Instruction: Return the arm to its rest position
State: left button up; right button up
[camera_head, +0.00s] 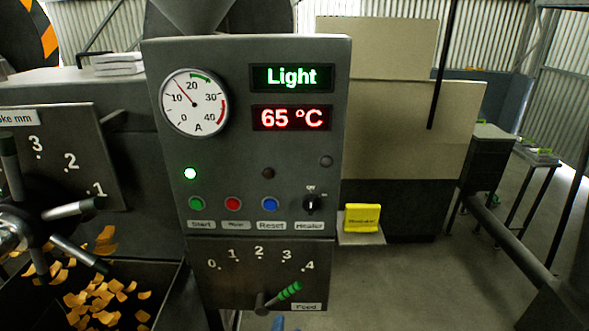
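Neither of my grippers can be made out in the head view. A small blue piece shows at the bottom edge below the feed lever; I cannot tell what it is. The control panel (250,150) stands upright in the middle. Its feed lever (289,291) has a green grip that points up and right, near the 4 of its scale. The upper display (291,77) reads "Light" in green and the lower display (291,117) reads 65 °C in red. A green lamp (190,173) is lit. The gauge (194,102) needle stands between 10 and 20.
At left, a spoked hand wheel (15,230) sits before a plate (75,160) marked 3, 2, 1. Orange flakes (100,298) lie in a dark bin below. A yellow block (362,217) rests on a small shelf. The floor at right is open beyond a diagonal grey bar (505,240).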

pick_arm(q)
jog(key=s+a+f+n+g, duration=0.2)
jog(key=a+f+g, duration=0.1)
jog(key=f, duration=0.5)
jog(key=s+a+f+n+g, duration=0.1)
jog(key=s+a+f+g, duration=0.15)
jog(key=f, duration=0.55)
jog(key=s+a+f+n+g, duration=0.2)
jog(key=a+f, duration=0.2)
jog(key=f, duration=0.4)
jog(key=s+f+n+g+h, duration=0.1)
jog(key=s+f+n+g, duration=0.3)
jog(key=s, duration=0.5)
jog(key=s+f+n+g+h, duration=0.2)
jog(key=s+f+n+g, duration=0.2)
jog(key=s+f, duration=0.4)
jog(key=shift+s+a+h, duration=0.3)
jog(key=shift+s+a, duration=0.15)
jog(key=shift+s, duration=0.75)
